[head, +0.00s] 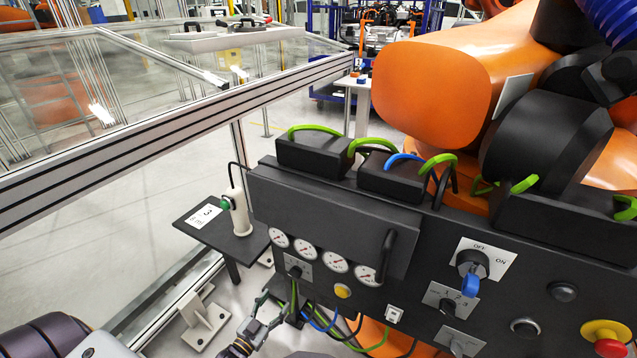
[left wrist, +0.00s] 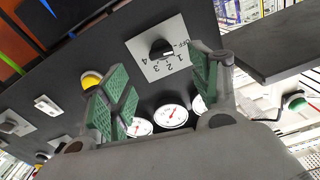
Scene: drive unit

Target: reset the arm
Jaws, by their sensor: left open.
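The big orange industrial arm (head: 425,95) stands at the right behind a dark control panel (head: 405,310). The panel carries a blue-handled OFF/ON switch (head: 471,268), a numbered rotary switch (head: 447,303), a yellow button (head: 342,291), and a red button on a yellow base (head: 609,346). A black rotary knob on a numbered plate (head: 297,268) sits below the gauges. My left gripper (head: 270,312) is low in front of the panel. In the left wrist view its green-padded fingers (left wrist: 165,88) are apart and empty, facing this knob (left wrist: 162,50). My right gripper is not in view.
Several round gauges (head: 336,263) and a black handle (head: 385,257) are on the panel. A white post with a green button (head: 237,210) stands on a small dark table (head: 205,222). A framed glass fence (head: 150,135) closes the left. Cables hang below the panel.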

